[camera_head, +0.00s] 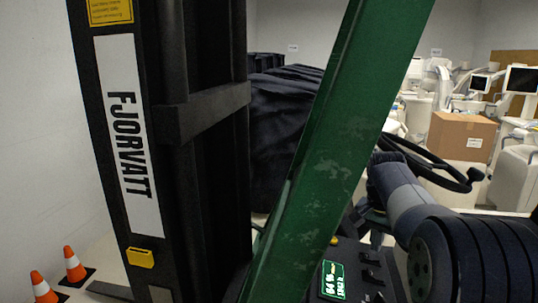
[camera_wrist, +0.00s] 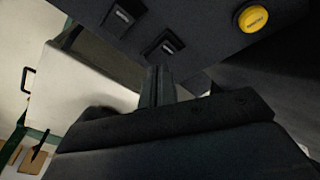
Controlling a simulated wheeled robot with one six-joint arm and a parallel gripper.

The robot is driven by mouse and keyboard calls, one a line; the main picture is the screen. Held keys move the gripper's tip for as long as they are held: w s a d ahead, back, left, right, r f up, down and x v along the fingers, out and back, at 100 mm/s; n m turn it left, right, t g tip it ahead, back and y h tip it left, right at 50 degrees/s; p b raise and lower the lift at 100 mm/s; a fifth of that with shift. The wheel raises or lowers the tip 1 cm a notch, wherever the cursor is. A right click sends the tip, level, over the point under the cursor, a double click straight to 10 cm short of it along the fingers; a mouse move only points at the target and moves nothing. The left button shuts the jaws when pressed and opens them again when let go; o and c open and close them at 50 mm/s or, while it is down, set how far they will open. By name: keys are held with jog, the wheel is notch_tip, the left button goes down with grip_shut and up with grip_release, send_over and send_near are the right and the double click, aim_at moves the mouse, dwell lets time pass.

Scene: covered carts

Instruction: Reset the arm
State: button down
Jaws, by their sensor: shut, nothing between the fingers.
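My gripper (camera_wrist: 159,84) shows in the wrist view as two dark fingers pressed together, with nothing between them. They point toward a dark panel (camera_wrist: 205,35) with a round yellow button (camera_wrist: 252,17) and two dark switches, the nearer one (camera_wrist: 160,48) close to the fingertips in the picture. I cannot tell whether the fingers touch the panel. In the head view my arm (camera_head: 408,195) reaches in from the lower right, bent beside the controls. The gripper itself is not visible there.
A black mast marked FJORVATT (camera_head: 130,130) and a green slanted post (camera_head: 335,150) stand close in front. A lit green display (camera_head: 333,281) and a black steering wheel (camera_head: 455,183) are near my arm. Orange cones (camera_head: 74,264), dark covered carts (camera_head: 285,120) and a cardboard box (camera_head: 461,135) are beyond.

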notch_tip(320, 180, down, 2)
jog(key=shift+f+b, duration=0.25)
jog(key=shift+b, duration=0.55)
notch_tip(320, 180, up, 6)
jog(key=p, duration=0.3)
jog(key=shift+f, duration=0.2)
jog(key=shift+s, duration=0.2)
